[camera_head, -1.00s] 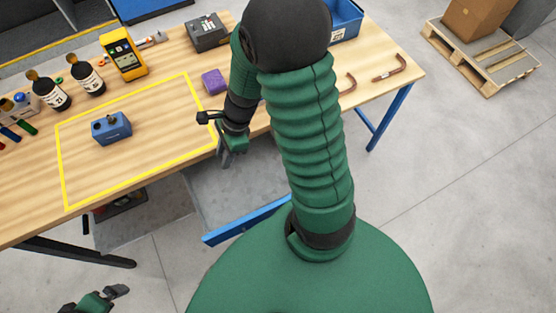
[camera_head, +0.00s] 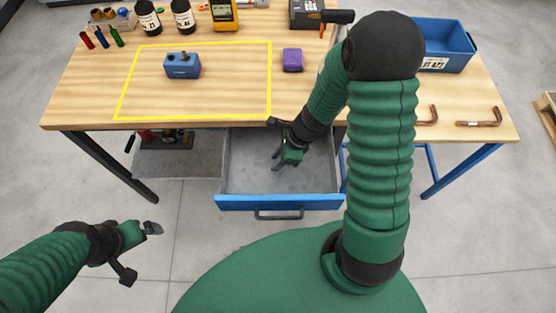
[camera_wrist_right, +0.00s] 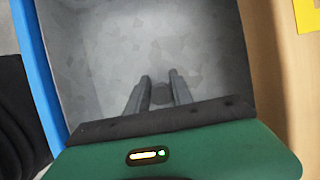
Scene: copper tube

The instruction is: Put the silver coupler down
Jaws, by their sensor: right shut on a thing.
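My right gripper (camera_head: 280,160) reaches down over the open drawer (camera_head: 245,180), below the table's front edge. In the right wrist view, its two grey fingers (camera_wrist_right: 158,88) are shut on a small grey, rounded piece, the silver coupler (camera_wrist_right: 161,96). The drawer's pale grey floor lies behind it, and I cannot tell whether the coupler touches that floor. In the head view the coupler is too small or hidden to make out. My left gripper (camera_head: 148,228) hangs over the floor at lower left, away from the table; its finger gap is unclear.
The drawer has a blue front (camera_head: 280,203) and looks empty.

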